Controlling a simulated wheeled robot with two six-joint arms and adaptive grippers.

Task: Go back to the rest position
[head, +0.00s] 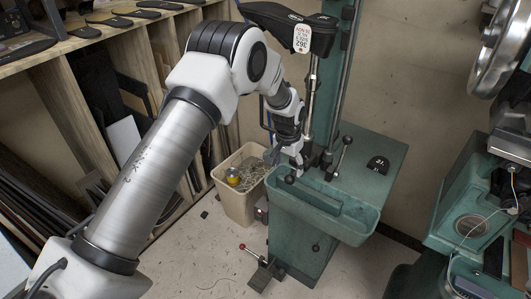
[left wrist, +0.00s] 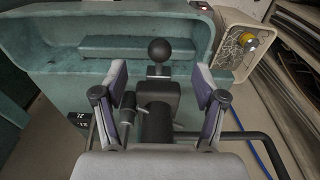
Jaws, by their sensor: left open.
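My left arm reaches in from the left in the head view, and my left gripper (head: 284,160) is at the front of the green sole stitcher (head: 300,240). In the left wrist view the gripper (left wrist: 160,88) is open, its two fingers apart. A black ball knob (left wrist: 159,50) on a short lever shows between and just beyond the fingers. The knob also shows below the gripper in the head view (head: 290,179). I cannot tell whether the fingers touch the lever. My right gripper is not in view.
The stitcher's green trough (head: 340,222) lies right of the gripper, with another ball-ended lever (head: 345,143) above it. A beige bin (head: 236,203) with scraps and a yellow item stands left. Wooden shelving (head: 150,75) lines the left. Another green machine (head: 470,215) stands right.

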